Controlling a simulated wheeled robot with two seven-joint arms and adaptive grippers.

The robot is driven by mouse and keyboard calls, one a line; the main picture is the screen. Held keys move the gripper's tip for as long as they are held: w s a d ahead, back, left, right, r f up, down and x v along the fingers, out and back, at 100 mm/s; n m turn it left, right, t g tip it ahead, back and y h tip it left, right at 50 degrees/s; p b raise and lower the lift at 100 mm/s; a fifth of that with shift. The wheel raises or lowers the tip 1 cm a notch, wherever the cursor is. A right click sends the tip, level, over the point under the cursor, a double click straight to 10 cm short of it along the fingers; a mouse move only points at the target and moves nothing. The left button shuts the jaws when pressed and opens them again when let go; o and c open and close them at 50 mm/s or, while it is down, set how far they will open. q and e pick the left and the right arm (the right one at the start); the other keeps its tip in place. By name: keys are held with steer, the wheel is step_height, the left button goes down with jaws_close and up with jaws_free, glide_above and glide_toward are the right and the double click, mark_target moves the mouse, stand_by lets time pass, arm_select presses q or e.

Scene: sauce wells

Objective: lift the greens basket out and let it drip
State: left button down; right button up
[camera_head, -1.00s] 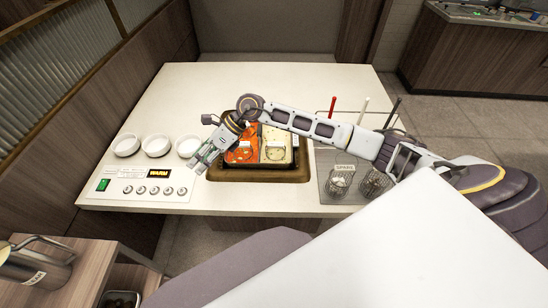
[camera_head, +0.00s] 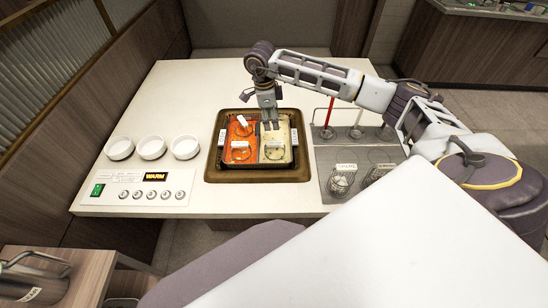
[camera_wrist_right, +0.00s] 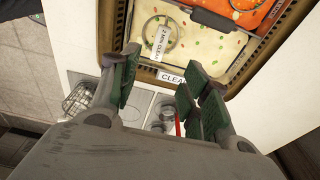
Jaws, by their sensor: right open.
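The pot (camera_head: 212,168) is set into the counter, with red broth (camera_head: 238,138) on the left and pale broth (camera_head: 279,137) on the right. Wire basket rings show in both halves, one in the pale half (camera_head: 275,153) at the front. I cannot tell which basket is the greens one. My right gripper (camera_head: 270,126) points down over the back of the pale half, open and empty. In the right wrist view its open fingers (camera_wrist_right: 160,65) point toward the pot, near a ring (camera_wrist_right: 160,32) with a "2 MIN CLEAR" tag. My left gripper is out of view.
Three white bowls (camera_head: 152,147) stand left of the pot, behind a control panel (camera_head: 113,193) reading WARM. On the right, a grey tray (camera_head: 333,165) holds wire baskets, one tagged SPARE (camera_head: 342,181), and upright tools including a red-handled one (camera_head: 329,112). My arm crosses above.

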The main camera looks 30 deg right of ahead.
steer(key=shift+f, duration=0.15)
glide_above(275, 143)
steer(key=f, duration=0.7)
steer(key=shift+w+a+f+p, duration=0.15)
steer(key=shift+a+p, duration=0.1)
steer(key=shift+p, duration=0.05)
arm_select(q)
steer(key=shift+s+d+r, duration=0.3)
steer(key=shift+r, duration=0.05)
arm_select(e)
steer(key=shift+f, duration=0.5)
steer(key=shift+f, duration=0.1)
steer(key=shift+f, duration=0.55)
step_height(275, 143, down, 3)
steer(key=shift+d+r+p, duration=0.1)
steer(key=shift+p, duration=0.4)
steer(key=shift+d+f, duration=0.1)
steer(key=shift+f, duration=0.4)
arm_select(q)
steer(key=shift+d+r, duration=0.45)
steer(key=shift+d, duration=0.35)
